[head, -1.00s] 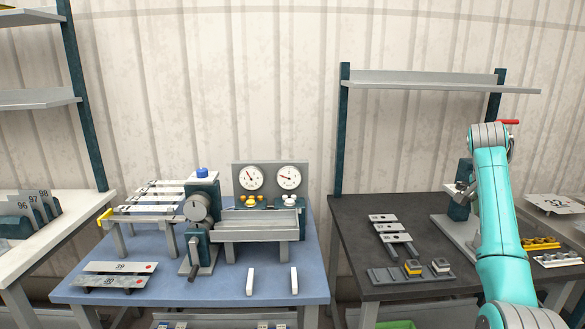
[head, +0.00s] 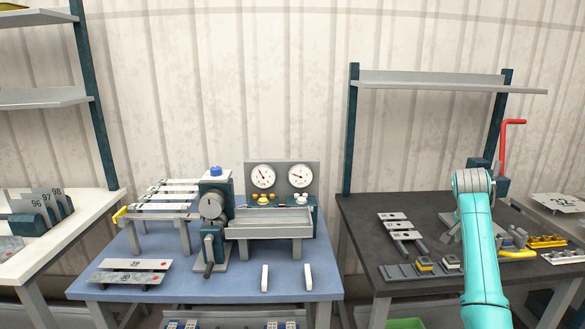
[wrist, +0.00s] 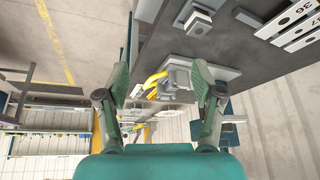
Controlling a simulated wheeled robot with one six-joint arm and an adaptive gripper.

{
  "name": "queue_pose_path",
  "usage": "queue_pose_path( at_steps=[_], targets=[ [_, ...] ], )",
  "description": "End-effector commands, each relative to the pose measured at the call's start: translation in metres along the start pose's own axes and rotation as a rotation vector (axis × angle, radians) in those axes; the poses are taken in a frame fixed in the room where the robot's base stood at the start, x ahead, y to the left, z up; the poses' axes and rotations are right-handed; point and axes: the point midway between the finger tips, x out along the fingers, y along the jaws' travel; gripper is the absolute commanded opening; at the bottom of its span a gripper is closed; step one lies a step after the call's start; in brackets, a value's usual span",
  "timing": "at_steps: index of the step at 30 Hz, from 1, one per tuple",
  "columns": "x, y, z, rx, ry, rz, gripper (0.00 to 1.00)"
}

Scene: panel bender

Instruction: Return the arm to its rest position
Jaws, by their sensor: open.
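My turquoise arm (head: 480,240) reaches up at the right of the head view, in front of the dark table (head: 360,222). Its grey upper joint hides part of the machine with the red lever (head: 507,140). My gripper (wrist: 160,86) shows in the wrist view with its two fingers spread apart and nothing between them held. Beyond the fingers, a grey device with a yellow curved part (wrist: 155,78) is seen at the dark table's edge. In the head view I cannot clearly make out the fingers.
Numbered plates and small blocks (head: 423,266) lie on the dark table. A blue table (head: 200,282) carries a bending machine (head: 212,205), two gauges (head: 281,176) and flat plates (head: 130,264). A white table with upright numbered plates (head: 45,205) stands left. A shelf (head: 440,84) overhangs the dark table.

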Motion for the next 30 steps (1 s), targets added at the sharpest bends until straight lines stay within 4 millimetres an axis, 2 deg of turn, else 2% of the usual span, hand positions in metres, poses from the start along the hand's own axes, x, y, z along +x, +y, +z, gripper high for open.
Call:
queue_pose_path(
  at_steps=[1, 5, 9, 15, 24, 30],
  targets=[
    [0.015, -0.001, 0.012, -0.016, 0.003, -0.007, 0.67],
    [0.054, -0.003, 0.045, -0.066, 0.025, -0.043, 0.67],
    [0.099, -0.002, 0.091, -0.131, 0.056, -0.091, 0.67],
    [0.152, 0.007, 0.159, -0.219, 0.102, -0.163, 0.67],
    [0.206, 0.04, 0.265, -0.338, 0.17, -0.271, 0.67],
    [0.223, 0.071, 0.334, -0.409, 0.218, -0.343, 0.67]
  ],
)
